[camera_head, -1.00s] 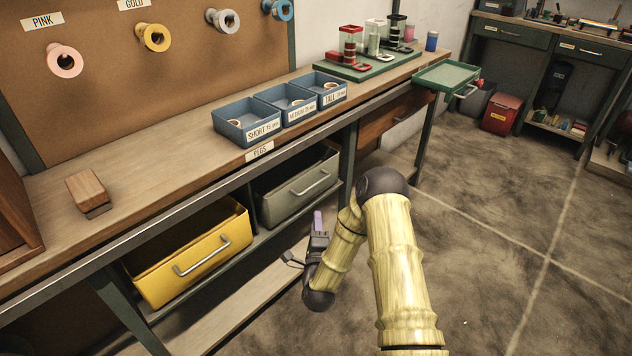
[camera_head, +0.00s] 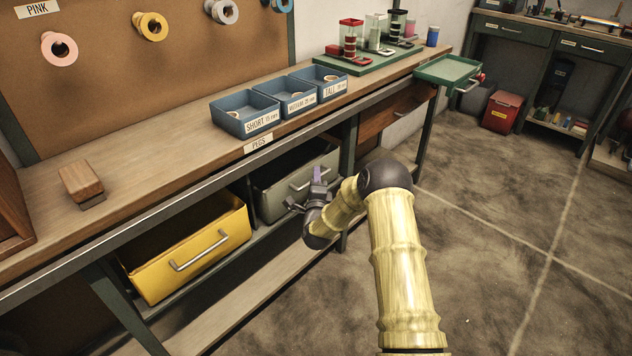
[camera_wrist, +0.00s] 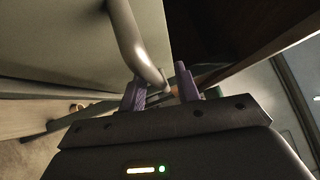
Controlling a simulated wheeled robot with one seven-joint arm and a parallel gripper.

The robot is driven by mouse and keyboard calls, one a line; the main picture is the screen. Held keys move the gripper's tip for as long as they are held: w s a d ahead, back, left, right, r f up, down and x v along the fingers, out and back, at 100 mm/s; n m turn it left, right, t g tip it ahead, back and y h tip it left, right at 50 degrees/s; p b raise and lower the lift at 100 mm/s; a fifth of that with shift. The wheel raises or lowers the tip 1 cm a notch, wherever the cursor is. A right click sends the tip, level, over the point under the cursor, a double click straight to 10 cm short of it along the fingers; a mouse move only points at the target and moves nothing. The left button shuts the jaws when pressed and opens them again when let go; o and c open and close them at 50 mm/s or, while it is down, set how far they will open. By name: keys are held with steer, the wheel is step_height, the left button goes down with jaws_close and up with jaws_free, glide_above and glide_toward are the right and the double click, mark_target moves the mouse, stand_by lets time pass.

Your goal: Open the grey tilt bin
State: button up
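The grey tilt bin (camera_head: 274,203) sits under the workbench, right of the yellow bin. Its front has a bar handle, partly hidden by my gripper in the head view. My gripper (camera_head: 318,176), with purple fingers, is at the right part of the bin front, close to the handle. In the wrist view the handle (camera_wrist: 135,45) runs down to the fingertips, its lower end close to the gap between them. My gripper (camera_wrist: 163,88) is open, its fingers apart. I cannot tell whether the handle touches a finger.
The yellow bin (camera_head: 190,255) with its own handle hangs left of the grey one. Blue peg trays (camera_head: 247,112) and a wooden block (camera_head: 81,182) lie on the workbench above. A wooden drawer (camera_head: 392,117) is to the right. The floor in front is clear.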

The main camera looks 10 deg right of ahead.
steer(key=shift+w, duration=0.1)
jaws_close()
stand_by(0.3)
